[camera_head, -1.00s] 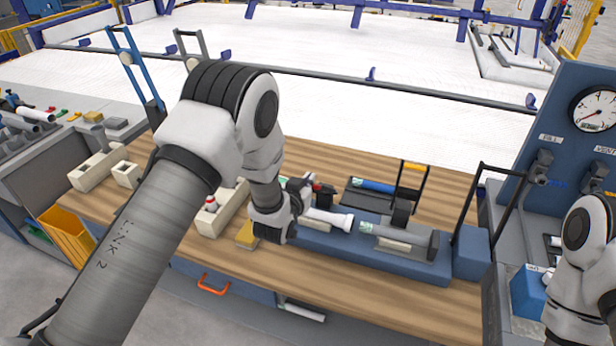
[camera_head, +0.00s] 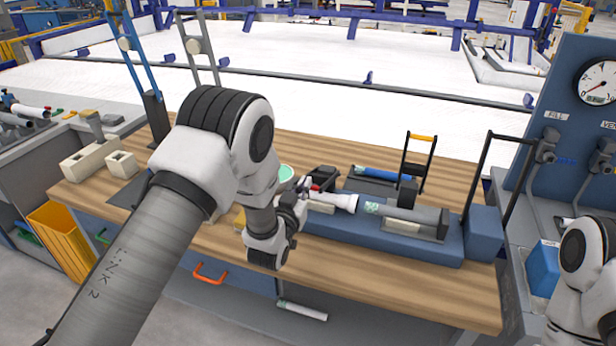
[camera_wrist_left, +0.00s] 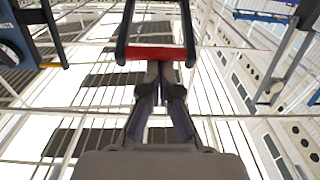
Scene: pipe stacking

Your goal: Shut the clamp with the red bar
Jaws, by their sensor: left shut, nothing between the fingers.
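The clamp with the red bar (camera_wrist_left: 152,53) shows in the left wrist view, its two black arms reaching up from the bar. In the head view only a small bit of red (camera_head: 315,188) shows by my left gripper (camera_head: 304,186), next to a dark clamp part. My left gripper's fingers (camera_wrist_left: 160,72) are shut and empty, with their tips at the lower edge of the red bar. I cannot tell whether they touch it. The clamp's base is mostly hidden by my left arm. My right gripper is out of view; only part of my right arm shows at the lower right.
A blue fixture (camera_head: 343,236) on the wooden bench holds a white flared pipe (camera_head: 338,202) and a grey pipe (camera_head: 418,213). A clamp with an orange bar (camera_head: 423,138) stands upright behind, near a blue pipe (camera_head: 378,172). A tall black frame (camera_head: 483,172) stands at the right end.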

